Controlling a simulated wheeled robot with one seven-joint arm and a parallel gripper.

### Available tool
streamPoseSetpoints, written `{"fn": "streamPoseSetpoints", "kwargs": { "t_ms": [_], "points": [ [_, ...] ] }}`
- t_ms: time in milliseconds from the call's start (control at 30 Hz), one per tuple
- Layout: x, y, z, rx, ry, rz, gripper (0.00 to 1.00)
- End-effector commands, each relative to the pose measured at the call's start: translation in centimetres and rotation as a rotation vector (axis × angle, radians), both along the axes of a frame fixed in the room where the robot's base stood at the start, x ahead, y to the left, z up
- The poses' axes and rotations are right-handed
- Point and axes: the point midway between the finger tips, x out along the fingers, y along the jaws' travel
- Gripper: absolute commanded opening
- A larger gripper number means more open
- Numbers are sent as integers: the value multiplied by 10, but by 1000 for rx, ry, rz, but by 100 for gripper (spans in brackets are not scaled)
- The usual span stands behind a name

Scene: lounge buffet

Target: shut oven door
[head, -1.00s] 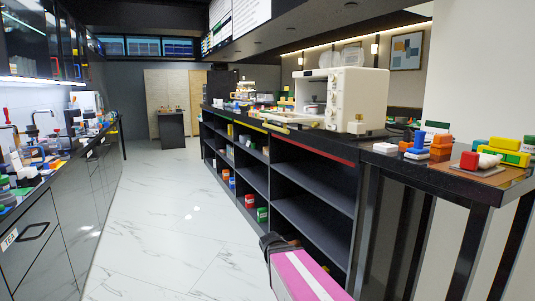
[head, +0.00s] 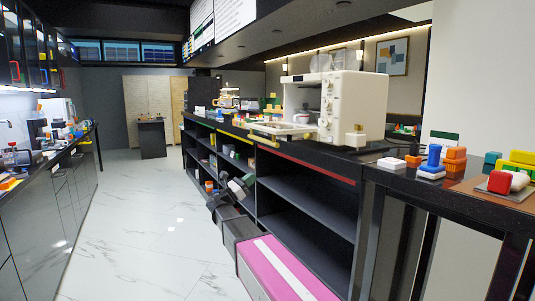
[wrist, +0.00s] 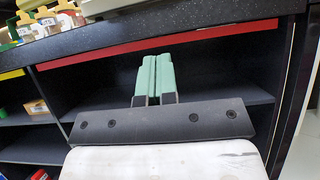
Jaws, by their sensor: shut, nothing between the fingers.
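The white oven (head: 358,108) stands on the dark counter in the head view, its open front facing left and its knobs on the panel toward me. Its door (head: 282,129) appears folded down, lying roughly flat at the front. In the wrist view my gripper (wrist: 151,64) has its pale green fingers together and empty, before the shelves under the counter edge. The oven body is not clearly visible in that view.
The counter (head: 375,155) has open shelves (head: 305,195) below. Coloured blocks (head: 450,160) sit on the near right end. Coffee equipment stands farther along. The white marble floor (head: 130,210) to the left is clear, up to the left cabinets (head: 45,205).

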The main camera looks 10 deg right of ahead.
Motion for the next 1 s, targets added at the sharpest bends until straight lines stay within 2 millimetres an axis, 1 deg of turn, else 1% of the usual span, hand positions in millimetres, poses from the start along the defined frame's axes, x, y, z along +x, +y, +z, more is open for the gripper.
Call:
{"fn": "streamPoseSetpoints", "kwargs": {
  "t_ms": [67,167,267,733,800,1000],
  "points": [
    [2,6,8,-36,3,-10,0],
    [3,5,14,-52,6,-17,0],
    [5,-4,21,-53,4,-18,0],
    [28,-72,67,-50,4,-16,0],
    [28,-73,78,-49,2,-15,0],
    [29,-77,98,-49,3,-15,0]
  ]
}}
